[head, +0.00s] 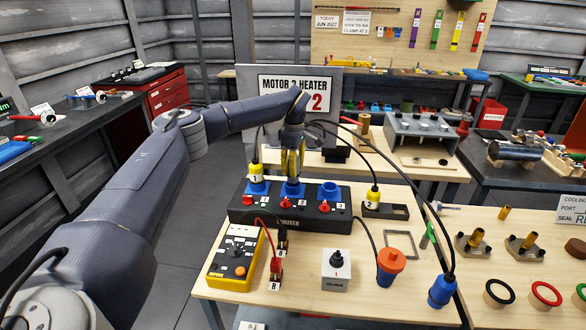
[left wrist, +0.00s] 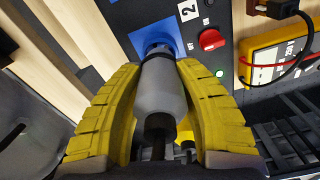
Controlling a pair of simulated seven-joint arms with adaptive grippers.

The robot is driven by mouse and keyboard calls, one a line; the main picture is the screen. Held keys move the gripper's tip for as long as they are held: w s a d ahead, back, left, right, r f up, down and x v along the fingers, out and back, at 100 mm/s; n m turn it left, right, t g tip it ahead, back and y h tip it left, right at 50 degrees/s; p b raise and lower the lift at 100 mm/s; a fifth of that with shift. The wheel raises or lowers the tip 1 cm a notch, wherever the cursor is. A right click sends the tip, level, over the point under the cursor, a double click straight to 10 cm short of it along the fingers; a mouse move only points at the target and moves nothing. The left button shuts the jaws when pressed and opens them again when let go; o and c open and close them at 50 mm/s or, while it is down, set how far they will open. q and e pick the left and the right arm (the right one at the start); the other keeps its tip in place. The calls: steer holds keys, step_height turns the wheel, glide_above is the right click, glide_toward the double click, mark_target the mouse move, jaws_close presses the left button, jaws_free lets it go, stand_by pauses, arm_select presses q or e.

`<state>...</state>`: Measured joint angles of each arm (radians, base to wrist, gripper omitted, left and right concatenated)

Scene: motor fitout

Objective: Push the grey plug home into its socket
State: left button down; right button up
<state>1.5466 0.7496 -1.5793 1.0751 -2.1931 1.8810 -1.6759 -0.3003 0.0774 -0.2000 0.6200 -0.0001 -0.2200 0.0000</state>
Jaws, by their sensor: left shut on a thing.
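My left gripper (head: 292,165) is over the middle blue socket (head: 292,190) of the black socket box (head: 262,214). In the left wrist view its two yellow fingers (left wrist: 160,110) are closed on both sides of the grey plug (left wrist: 163,88). The plug's front end is at the blue socket (left wrist: 150,38) beside the label 2, and its dark cable end faces the camera. How deep the plug sits in the socket cannot be told. In the head view the fingers hide the plug. My right gripper is not in view.
A yellow plug marked 1 (head: 255,171) stands in the left socket; the right socket (head: 329,190) is empty. A yellow plug marked 2 (head: 373,197) stands in a black holder. A yellow meter (head: 234,262) and orange-topped plug (head: 390,262) are in front. Cables hang behind.

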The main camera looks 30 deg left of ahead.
arm_select(q)
steer(key=shift+f, duration=2.05)
steer(key=c, duration=0.9)
jaws_free()
step_height(320, 180, up, 12)
steer(key=shift+d, duration=0.15)
